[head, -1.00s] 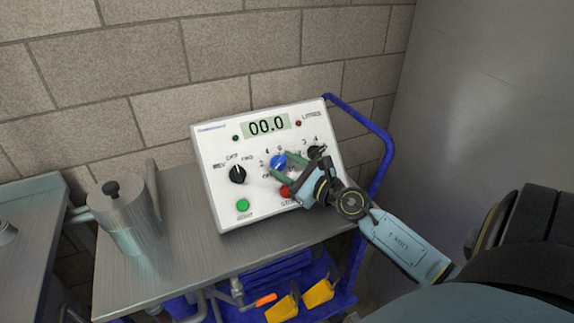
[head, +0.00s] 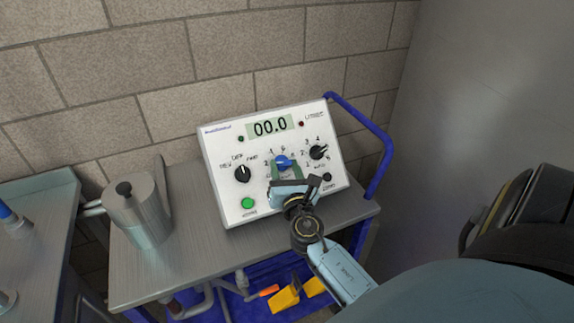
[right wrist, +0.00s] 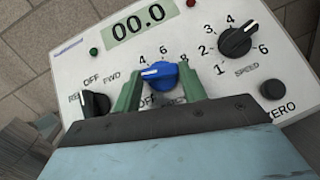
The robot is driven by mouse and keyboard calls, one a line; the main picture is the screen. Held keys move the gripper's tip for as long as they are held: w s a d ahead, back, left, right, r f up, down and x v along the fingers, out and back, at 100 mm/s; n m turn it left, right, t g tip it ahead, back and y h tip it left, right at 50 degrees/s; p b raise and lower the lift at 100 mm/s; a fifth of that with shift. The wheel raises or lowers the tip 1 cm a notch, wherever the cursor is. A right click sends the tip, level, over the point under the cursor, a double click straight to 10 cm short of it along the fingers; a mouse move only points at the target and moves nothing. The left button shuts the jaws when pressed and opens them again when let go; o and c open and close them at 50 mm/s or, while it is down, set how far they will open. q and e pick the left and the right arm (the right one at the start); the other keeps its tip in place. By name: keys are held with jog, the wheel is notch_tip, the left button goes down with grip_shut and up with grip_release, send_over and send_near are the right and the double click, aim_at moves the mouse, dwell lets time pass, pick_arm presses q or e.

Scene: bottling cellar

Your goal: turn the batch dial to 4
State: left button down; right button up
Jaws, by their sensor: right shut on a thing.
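The batch dial is a blue knob (head: 283,161) in the middle of the white control panel (head: 220,170). It also shows in the right wrist view (right wrist: 160,76), with 4, 6, 8 and OFF printed around it. Its white mark points left, close to and slightly below the 4; I cannot tell whether it is exactly on it. My right gripper (head: 285,169) comes from below and is shut on the knob, one green finger on each side. The left finger covers the place left of the dial, so no 2 shows in the wrist view. My left gripper is not in view.
The panel stands on a grey cart (head: 185,235) with a blue handle (head: 372,125). A black direction knob (head: 242,174), a speed knob (head: 319,152) and a green button (head: 248,203) are close by. A metal jug (head: 140,213) stands left. The display (head: 270,126) reads 00.0.

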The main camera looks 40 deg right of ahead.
jog(key=m+g+h, duration=0.1)
jog(key=m, duration=0.1)
jog(key=m+g+h, duration=0.1)
jog(key=m, duration=0.1)
jog(key=m+g+h+p, duration=0.1)
jog(key=m+g, duration=0.1)
jog(key=shift+w+a+r, duration=0.2)
jog(key=shift+w+a, duration=0.05)
jog(key=shift+a, duration=0.1)
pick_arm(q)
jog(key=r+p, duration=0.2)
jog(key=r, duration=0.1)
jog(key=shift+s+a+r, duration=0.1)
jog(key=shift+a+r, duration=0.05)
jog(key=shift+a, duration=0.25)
pick_arm(e)
jog(key=m+g, duration=0.2)
jog(key=m, duration=0.1)
jog(key=m+g+h, duration=0.1)
jog(key=m+g, duration=0.2)
jog(key=shift+w+a+r+m+h, duration=0.1)
jog(key=shift+w+r+m+h, duration=0.1)
jog(key=shift+m+h, duration=0.15)
jog(key=shift+m, duration=0.25)
jog(key=o, duration=1)
